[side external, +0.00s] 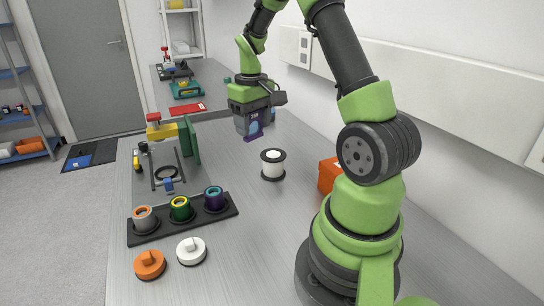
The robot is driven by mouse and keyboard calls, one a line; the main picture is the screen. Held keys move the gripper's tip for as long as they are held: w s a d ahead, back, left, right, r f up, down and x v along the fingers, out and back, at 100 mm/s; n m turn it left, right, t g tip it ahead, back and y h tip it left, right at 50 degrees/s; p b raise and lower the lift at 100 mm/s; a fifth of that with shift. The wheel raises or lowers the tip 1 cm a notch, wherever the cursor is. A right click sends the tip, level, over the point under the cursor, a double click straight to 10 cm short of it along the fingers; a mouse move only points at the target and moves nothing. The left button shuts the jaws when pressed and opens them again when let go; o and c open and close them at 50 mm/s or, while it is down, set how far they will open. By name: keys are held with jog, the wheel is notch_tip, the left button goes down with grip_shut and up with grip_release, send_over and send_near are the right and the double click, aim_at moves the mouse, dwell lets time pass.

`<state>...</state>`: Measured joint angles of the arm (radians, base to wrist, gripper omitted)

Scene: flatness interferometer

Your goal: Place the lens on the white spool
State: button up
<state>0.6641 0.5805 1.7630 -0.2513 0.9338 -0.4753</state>
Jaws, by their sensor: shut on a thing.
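The white spool (272,165) stands upright on the bench, with dark rims at top and bottom. My gripper (253,133) is in the air to the upper left of the spool in the picture, pointing down and apart from it. It is shut on a small blue-purple piece (253,131), which I take to be the lens. The fingers and the picture's small size hide most of its shape. Nothing is seen on top of the spool.
A black rack (231,211) holds three cups with orange, green-yellow and purple-teal colouring. An orange knob (150,264) and a white knob (191,250) lie in front. A ring fixture (165,178) stands left. An orange box (328,175) is right of the spool.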

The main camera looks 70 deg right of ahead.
jog(key=s+d+r+m, duration=0.2)
jog(key=d+m, duration=0.2)
jog(key=d, duration=0.3)
send_over(273, 154)
notch_tip(273, 154, down, 5)
jog(key=shift+s+f, duration=0.1)
jog(key=shift+f, duration=2.2)
jog(key=shift+f, duration=0.15)
jog(key=o, duration=1.1)
jog(key=shift+c, duration=0.2)
